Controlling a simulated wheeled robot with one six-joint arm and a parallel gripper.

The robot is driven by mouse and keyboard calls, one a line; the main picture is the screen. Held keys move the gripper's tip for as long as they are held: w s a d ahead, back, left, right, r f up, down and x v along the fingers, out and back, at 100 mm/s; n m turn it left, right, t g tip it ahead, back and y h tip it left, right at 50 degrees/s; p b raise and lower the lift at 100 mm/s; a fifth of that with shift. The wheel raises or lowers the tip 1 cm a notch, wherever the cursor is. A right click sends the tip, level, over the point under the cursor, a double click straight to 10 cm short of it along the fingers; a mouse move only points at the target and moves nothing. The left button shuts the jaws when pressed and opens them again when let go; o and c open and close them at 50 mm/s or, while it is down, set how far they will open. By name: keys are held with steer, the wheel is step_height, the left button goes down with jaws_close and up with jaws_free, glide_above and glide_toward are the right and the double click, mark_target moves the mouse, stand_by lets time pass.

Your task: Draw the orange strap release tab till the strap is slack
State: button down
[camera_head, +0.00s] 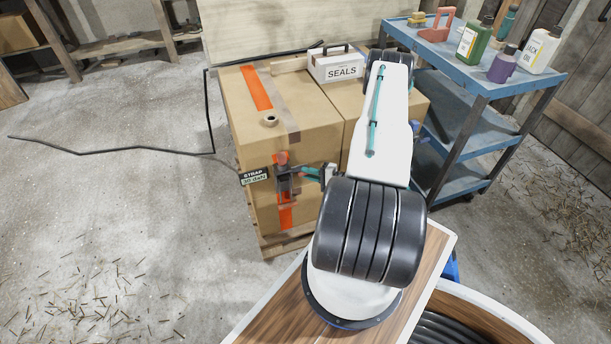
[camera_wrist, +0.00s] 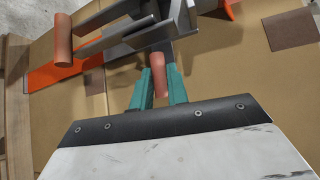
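The orange strap (camera_head: 257,90) runs over the top of a cardboard box and down its front, where it passes a grey metal ratchet (camera_head: 288,183). In the wrist view the ratchet (camera_wrist: 135,30) spans the top, with a salmon-coloured round handle (camera_wrist: 63,40) at its left and the orange strap (camera_wrist: 55,72) beneath. A small salmon-orange release tab (camera_wrist: 158,75) sticks out below the ratchet. My gripper (camera_wrist: 160,88) has its teal fingers on either side of this tab, with no clear gap showing. In the head view my gripper (camera_head: 308,173) reaches the ratchet from the right.
A label (camera_head: 254,176) beside the ratchet reads STRAP and 30 daN. A tape roll (camera_head: 270,120) and a SEALS box (camera_head: 337,66) sit on the cardboard boxes (camera_head: 315,125). A blue cart (camera_head: 480,78) with bottles stands at right. The floor at left is mostly open, with a black cable (camera_head: 110,151).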

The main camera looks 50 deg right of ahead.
steer(key=shift+s+a, duration=0.15)
steer(key=shift+s, duration=0.1)
steer(key=shift+s+a, duration=0.2)
steer(key=shift+s, duration=0.05)
steer(key=shift+w+d, duration=0.1)
steer(key=shift+w, duration=0.05)
stand_by(0.4)
steer(key=shift+w+d, duration=0.2)
steer(key=shift+w, duration=0.1)
steer(key=c, duration=1.1)
jaws_free()
steer(key=shift+o, duration=0.2)
steer(key=v, duration=0.6)
